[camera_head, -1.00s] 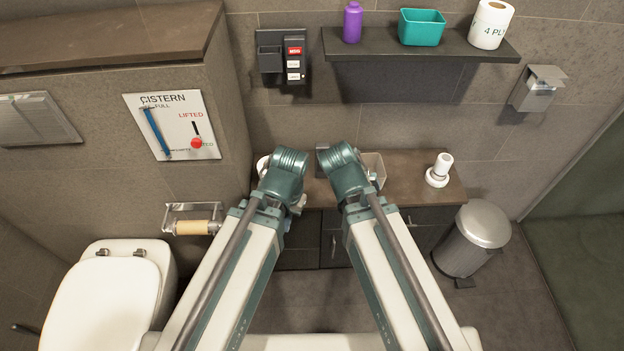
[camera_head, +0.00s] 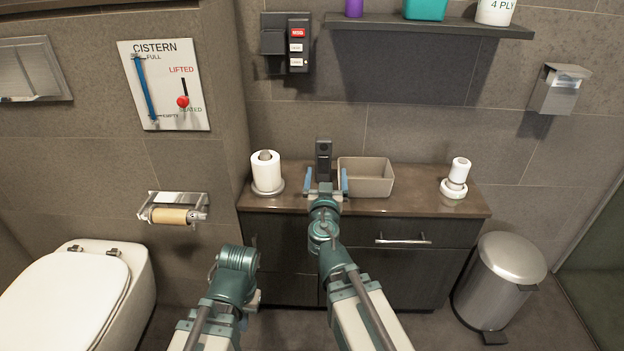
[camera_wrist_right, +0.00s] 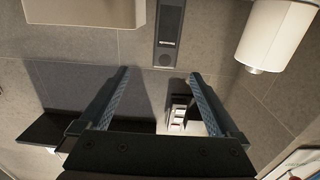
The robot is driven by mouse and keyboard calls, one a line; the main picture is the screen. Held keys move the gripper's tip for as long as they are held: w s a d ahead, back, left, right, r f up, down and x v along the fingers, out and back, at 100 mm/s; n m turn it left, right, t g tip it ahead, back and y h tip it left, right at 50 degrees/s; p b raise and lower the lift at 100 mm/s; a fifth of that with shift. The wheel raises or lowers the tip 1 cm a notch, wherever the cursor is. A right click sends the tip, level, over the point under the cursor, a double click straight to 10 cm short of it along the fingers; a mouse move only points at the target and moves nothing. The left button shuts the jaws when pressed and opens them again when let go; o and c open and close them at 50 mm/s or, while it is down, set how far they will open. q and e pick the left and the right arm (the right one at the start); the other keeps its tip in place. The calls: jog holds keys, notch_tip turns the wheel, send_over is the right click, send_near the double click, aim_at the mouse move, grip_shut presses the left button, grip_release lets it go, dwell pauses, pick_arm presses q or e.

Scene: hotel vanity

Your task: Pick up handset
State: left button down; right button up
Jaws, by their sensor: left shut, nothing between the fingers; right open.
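The dark handset (camera_head: 323,152) stands upright at the back of the vanity counter, just left of the beige basket. In the right wrist view the handset (camera_wrist_right: 169,35) shows at the top centre, with a grey panel on its face. My right gripper (camera_head: 326,181) is open, its two blue-lined fingers apart, just in front of the handset. In the wrist view its fingertips (camera_wrist_right: 159,75) are spread either side of the handset's line, and nothing is held. My left gripper (camera_head: 246,290) is shut and empty, low in front of the counter; its fingers are mostly hidden.
A paper roll (camera_head: 266,172) stands on the counter (camera_head: 410,204) to the left. A beige basket (camera_head: 366,178) is close on the right, and a white item (camera_head: 457,178) further right. A wall unit (camera_head: 286,43) hangs above. A metal bin (camera_head: 500,278) stands on the floor.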

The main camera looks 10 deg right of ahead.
aim_at(324, 152)
jog(key=shift+w+a, duration=0.15)
jog(key=x, duration=0.8)
jog(key=shift+w+f, duration=0.1)
jog(key=shift+w, duration=0.15)
jog(key=shift+a+x, duration=0.15)
jog(key=shift+x, duration=1.15)
jog(key=shift+a+x, duration=0.15)
jog(key=shift+x, duration=1.15)
jog(key=shift+f, duration=0.2)
grip_shut()
jog(key=shift+r, duration=0.15)
